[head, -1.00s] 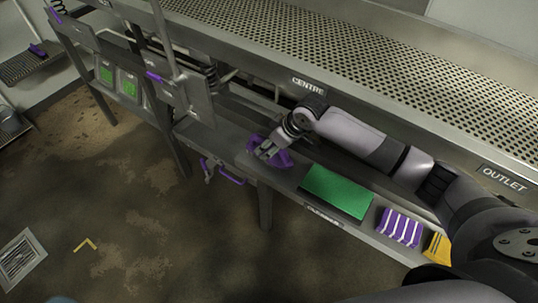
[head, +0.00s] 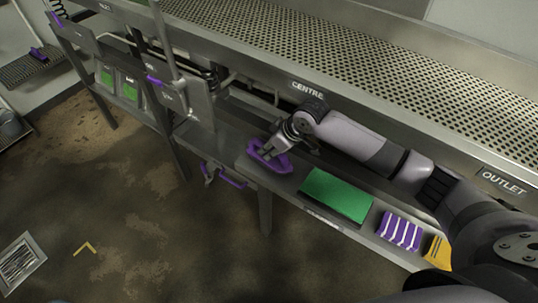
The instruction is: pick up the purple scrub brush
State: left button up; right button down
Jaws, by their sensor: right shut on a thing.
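The purple scrub brush (head: 268,162) is at the left part of the lower shelf below the "CENTRE" sign. My right gripper (head: 273,150) is shut on it from above, and the fingers cover part of its middle. I cannot tell whether the brush touches the shelf or hangs just above it. My left gripper is not in view.
On the same shelf (head: 290,187) lie a green pad (head: 337,194), purple-and-white striped packs (head: 399,231) and a yellow item (head: 437,250). The perforated table (head: 370,55) runs above. A purple-handled tool (head: 228,178) hangs below the shelf edge. The floor is open at front left.

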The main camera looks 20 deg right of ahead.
notch_tip(320, 180, up, 20)
jog(key=b, duration=0.4)
dwell(0.3)
